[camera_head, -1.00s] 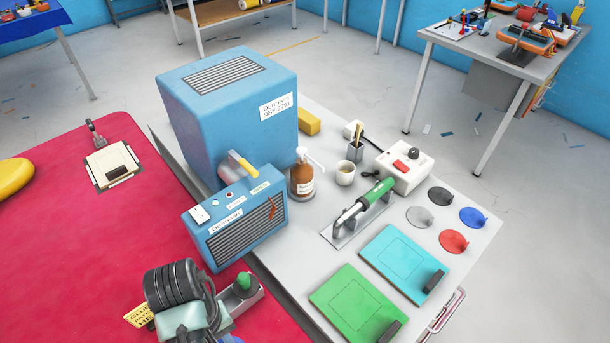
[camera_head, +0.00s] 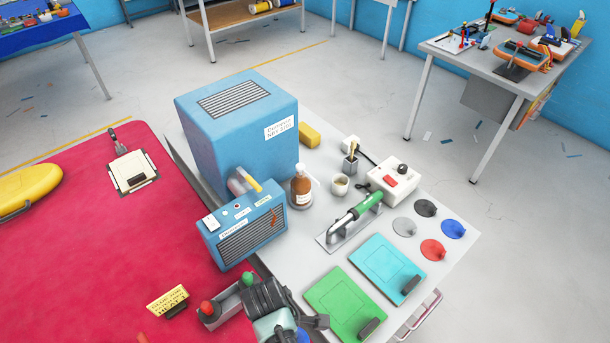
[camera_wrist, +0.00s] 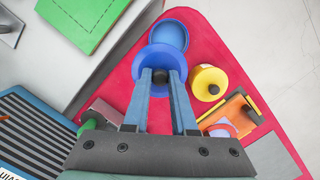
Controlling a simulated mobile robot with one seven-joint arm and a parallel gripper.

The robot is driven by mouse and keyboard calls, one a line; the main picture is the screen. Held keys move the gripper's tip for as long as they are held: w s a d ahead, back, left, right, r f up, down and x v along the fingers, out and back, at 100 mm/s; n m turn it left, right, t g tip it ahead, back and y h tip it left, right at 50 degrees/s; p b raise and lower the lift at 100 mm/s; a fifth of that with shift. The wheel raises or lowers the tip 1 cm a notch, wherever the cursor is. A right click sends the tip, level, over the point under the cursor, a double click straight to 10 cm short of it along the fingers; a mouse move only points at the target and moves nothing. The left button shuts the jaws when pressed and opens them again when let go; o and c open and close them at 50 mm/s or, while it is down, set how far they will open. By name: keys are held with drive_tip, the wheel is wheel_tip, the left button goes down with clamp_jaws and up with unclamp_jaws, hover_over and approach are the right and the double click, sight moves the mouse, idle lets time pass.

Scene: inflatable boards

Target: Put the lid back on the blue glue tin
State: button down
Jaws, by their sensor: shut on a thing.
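My gripper (camera_wrist: 160,77) is shut on the dark knob of a blue round lid (camera_wrist: 152,54) in the wrist view. The lid is level with the fingertips and hides part of what is below it. An open blue tin (camera_wrist: 169,35) shows just beyond the lid, over the red surface. The lid overlaps the tin's near side in the picture and is off its centre; I cannot tell the height gap. In the head view my gripper is at the bottom edge, mostly hidden by my wrist, with a bit of blue (camera_head: 303,336) beside it that I cannot identify.
A yellow tin (camera_wrist: 208,84) stands close right of the blue tin, with an orange item (camera_wrist: 230,112) nearer. A grey tray (camera_head: 228,303) with red and green knobs and a yellow sign (camera_head: 168,301) are left of my wrist. The grey bench (camera_head: 330,255) adjoins the red table (camera_head: 90,250).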

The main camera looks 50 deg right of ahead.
drive_tip(key=s, duration=0.1)
drive_tip(key=s+p, duration=0.1)
drive_tip(key=s, duration=0.1)
drive_tip(key=shift+s+d+n+p, duration=0.1)
drive_tip(key=shift+d+n+p, duration=0.2)
drive_tip(key=shift+n, duration=0.1)
drive_tip(key=f+b, duration=0.3)
drive_tip(key=s+f+b, duration=0.1)
drive_tip(key=f, duration=0.1)
drive_tip(key=shift+a+f+b, duration=0.1)
drive_tip(key=shift+a+b, duration=0.05)
drive_tip(key=shift+b, duration=0.25)
drive_tip(key=shift+f+b, duration=0.5)
drive_tip(key=shift+f, duration=0.35)
drive_tip(key=shift+r+p, duration=0.1)
drive_tip(key=shift+p, duration=0.35)
drive_tip(key=shift+f, duration=0.25)
idle(1.5)
